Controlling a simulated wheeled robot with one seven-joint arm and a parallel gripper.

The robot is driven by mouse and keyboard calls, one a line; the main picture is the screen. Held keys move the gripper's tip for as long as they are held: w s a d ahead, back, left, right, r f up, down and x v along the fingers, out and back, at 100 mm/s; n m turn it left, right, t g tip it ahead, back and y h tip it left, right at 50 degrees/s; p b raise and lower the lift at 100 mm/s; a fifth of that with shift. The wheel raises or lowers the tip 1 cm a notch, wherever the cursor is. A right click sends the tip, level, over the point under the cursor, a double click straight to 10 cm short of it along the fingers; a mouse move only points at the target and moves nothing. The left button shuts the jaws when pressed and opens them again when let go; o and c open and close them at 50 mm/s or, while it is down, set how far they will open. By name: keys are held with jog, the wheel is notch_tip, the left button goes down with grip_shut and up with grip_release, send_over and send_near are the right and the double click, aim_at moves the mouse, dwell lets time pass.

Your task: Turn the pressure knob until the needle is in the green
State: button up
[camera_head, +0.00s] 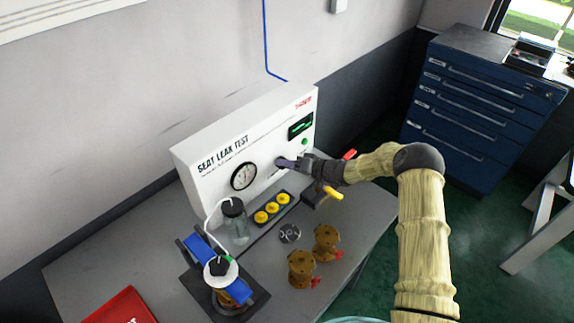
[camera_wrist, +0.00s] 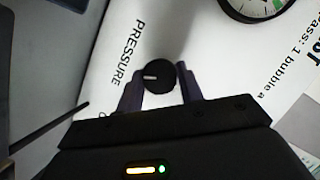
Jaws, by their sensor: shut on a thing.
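The pressure knob (camera_wrist: 158,76) is a black round knob with a white index mark, next to the printed word PRESSURE on the white panel. My gripper (camera_wrist: 160,88) is shut on the knob, one finger at each side of it. In the head view my gripper (camera_head: 280,162) reaches the front of the white seat leak test panel (camera_head: 210,160) and hides the knob. The gauge (camera_head: 243,176) is a round white dial with a black rim, left of my gripper. It is partly cut off in the wrist view (camera_wrist: 258,6), where a green band shows. The needle's exact reading is too small to tell.
Yellow caps (camera_head: 272,208) sit in a black holder below the panel. A glass jar (camera_head: 235,222), a blue clamp fixture (camera_head: 198,250), brass valves (camera_head: 302,268) and a red box (camera_head: 122,308) stand on the grey table (camera_head: 85,270). A yellow handle (camera_head: 333,193) lies near my wrist.

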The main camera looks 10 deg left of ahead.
jog(key=shift+w+r, duration=0.1)
jog(key=o, duration=1)
jog(key=shift+d, duration=0.15)
jog(key=b+v, duration=0.2)
jog(key=v, duration=1.5)
jog(key=shift+b, duration=0.4)
jog(key=shift+d, duration=0.1)
